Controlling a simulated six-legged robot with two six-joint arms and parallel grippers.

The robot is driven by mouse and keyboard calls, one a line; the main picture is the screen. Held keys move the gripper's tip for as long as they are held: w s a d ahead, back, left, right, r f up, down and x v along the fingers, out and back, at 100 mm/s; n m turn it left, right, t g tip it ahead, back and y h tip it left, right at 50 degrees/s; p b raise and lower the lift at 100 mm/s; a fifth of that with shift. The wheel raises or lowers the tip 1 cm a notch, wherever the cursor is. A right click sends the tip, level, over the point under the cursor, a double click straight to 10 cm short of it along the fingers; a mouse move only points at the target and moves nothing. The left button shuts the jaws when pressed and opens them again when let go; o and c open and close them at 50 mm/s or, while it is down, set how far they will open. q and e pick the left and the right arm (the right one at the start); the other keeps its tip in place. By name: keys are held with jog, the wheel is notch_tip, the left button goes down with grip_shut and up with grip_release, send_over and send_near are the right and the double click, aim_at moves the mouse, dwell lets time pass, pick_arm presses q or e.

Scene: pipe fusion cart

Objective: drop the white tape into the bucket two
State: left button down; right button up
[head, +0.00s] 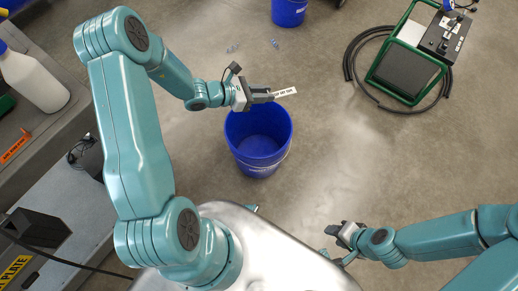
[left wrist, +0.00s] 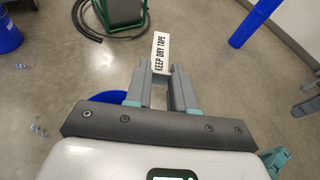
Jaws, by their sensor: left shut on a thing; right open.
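The white tape (head: 285,92) is a small flat white piece with dark lettering; in the left wrist view (left wrist: 161,52) it reads "KEEP DRY TAPE". My left gripper (head: 268,96) is shut on it, and the tape sticks out past the fingertips. A blue bucket (head: 287,140) stands open on the floor just below my left gripper in the head view, and its inside looks empty. The tape is at the bucket's far right rim in that view, held above it. A second blue bucket (head: 289,12) stands at the top edge. I see no numbers on either bucket. My right gripper (head: 335,240) is open and empty at lower right.
A green-framed machine (head: 405,70) with a black hose (head: 352,62) stands at upper right. Small clear bits (head: 233,47) lie on the floor. A cart with a white bottle (head: 32,80) is at the left. The floor right of the bucket is free.

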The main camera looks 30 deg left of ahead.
pick_arm(q)
jog(key=a+f+n+y+b, duration=0.1)
jog(key=a+f+b, duration=0.2)
jog(key=f+b, duration=0.4)
jog(key=w+a+f+n+t+y+b, duration=0.1)
jog(key=a+f+b, duration=0.2)
jog(key=f+b, duration=0.4)
jog(key=w+a+f+n+t+y+b, duration=0.1)
jog(key=a+f+b, duration=0.3)
jog(key=f, duration=1.6)
jog(key=b, duration=0.3)
jog(key=shift+n+y, duration=0.3)
jog(key=shift+y, duration=0.1)
jog(key=c, duration=0.9)
grip_release()
jog(key=shift+w+r, duration=0.1)
jog(key=shift+o, duration=0.2)
jog(key=p+v, duration=0.4)
jog(key=v, duration=1.2)
